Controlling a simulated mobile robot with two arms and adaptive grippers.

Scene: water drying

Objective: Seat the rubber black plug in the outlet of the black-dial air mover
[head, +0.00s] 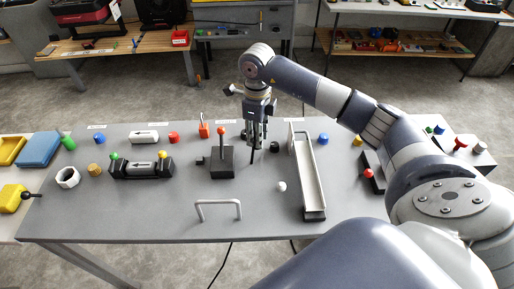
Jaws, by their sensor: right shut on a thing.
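My right gripper (256,142) comes in from the right and points down over the back middle of the grey table. It is shut on a small dark thing whose shape is mostly hidden by the fingers; I cannot tell whether it is the rubber black plug. A small black cylinder (274,147) stands on the table just right of the fingers. I cannot single out the black-dial air mover or its outlet in this view. My left gripper is not in view.
The front left is mostly clear.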

